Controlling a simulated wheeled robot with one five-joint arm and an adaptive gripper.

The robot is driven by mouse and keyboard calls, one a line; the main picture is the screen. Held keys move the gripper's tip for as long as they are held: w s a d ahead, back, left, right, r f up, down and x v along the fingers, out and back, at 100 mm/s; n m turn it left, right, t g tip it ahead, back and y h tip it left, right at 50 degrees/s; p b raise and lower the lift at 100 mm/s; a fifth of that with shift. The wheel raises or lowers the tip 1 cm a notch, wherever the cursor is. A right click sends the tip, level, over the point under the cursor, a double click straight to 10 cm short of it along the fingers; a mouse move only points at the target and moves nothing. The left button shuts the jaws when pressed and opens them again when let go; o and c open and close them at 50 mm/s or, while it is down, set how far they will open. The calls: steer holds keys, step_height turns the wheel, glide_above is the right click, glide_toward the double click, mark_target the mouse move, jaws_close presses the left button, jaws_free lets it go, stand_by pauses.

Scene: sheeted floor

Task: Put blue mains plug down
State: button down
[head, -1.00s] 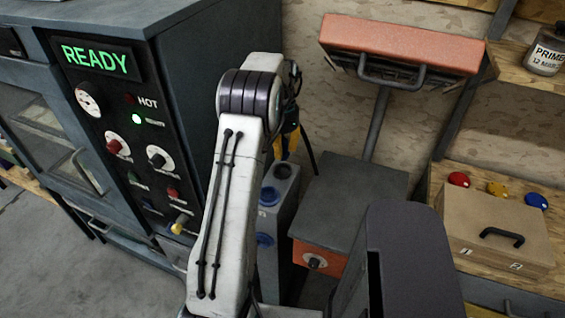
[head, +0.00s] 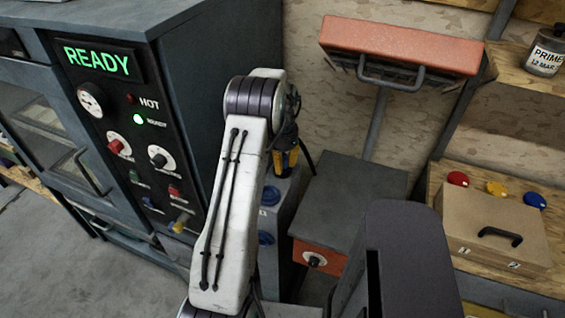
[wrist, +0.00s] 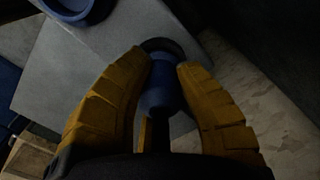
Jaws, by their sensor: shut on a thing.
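My gripper (wrist: 163,70) has ribbed yellow fingers, shut on the blue mains plug (wrist: 160,92) in the wrist view. A dark rounded rim shows at the plug's far end, over the grey box top; I cannot tell whether the plug touches the box. In the head view my gripper (head: 288,158) is partly behind my arm, at the top of the grey box (head: 292,205), and the plug is not clearly seen there.
The grey box carries blue round sockets (head: 269,195), one also at the wrist view's upper left (wrist: 72,8). An oven cabinet reading READY (head: 105,62) stands left. A dark-topped orange unit (head: 345,200) stands right. A cardboard box (head: 495,235) sits on a wooden shelf.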

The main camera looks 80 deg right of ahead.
steer(key=shift+f, duration=0.1)
steer(key=c, duration=1.4)
jaws_free()
steer(key=o, duration=0.4)
steer(key=shift+c, duration=0.2)
step_height(320, 180, up, 12)
steer(key=shift+r+b, duration=0.15)
steer(key=shift+b, duration=0.25)
